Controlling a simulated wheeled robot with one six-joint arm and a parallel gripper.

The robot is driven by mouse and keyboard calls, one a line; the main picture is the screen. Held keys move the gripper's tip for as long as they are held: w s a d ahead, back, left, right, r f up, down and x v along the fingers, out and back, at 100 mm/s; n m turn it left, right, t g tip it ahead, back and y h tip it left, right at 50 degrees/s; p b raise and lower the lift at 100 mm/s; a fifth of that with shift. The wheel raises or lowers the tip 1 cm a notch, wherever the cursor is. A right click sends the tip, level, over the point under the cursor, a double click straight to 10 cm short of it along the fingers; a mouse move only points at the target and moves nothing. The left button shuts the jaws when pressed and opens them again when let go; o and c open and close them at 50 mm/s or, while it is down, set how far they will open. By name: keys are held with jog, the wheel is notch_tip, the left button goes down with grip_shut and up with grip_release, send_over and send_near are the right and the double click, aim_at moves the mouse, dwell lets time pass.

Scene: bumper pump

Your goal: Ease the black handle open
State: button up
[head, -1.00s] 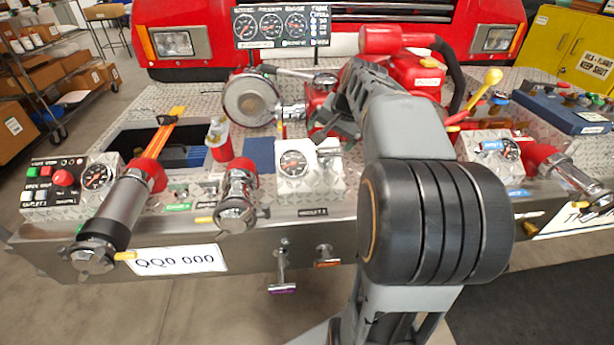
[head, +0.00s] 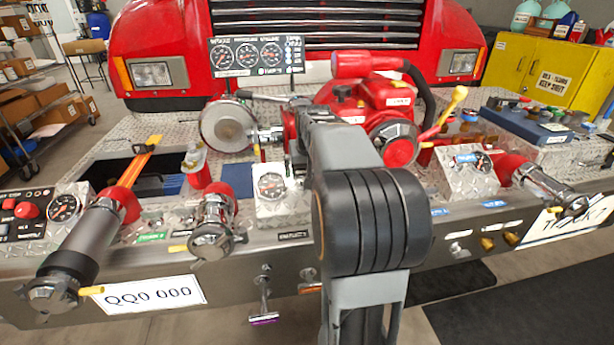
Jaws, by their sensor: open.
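A thin lever with a black handle (head: 243,94) at its left end lies nearly level above the steel round cap on the pump's left side, in the head view. Its rod runs right to the pump fitting. My gripper (head: 299,138) shows only in part, at the left of my raised arm, just below and right of the lever. It is open and appears apart from the black handle. Most of the gripper is hidden by my own arm, so the fingertips are hard to make out.
The red pump (head: 370,105) stands behind my arm. A gauge box (head: 270,190) sits just below the gripper. A capped steel outlet (head: 214,225) and a long suction pipe (head: 85,245) stick out at left. A yellow-knobbed lever (head: 450,105) stands at right.

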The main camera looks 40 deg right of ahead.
jog(key=shift+x, duration=1.4)
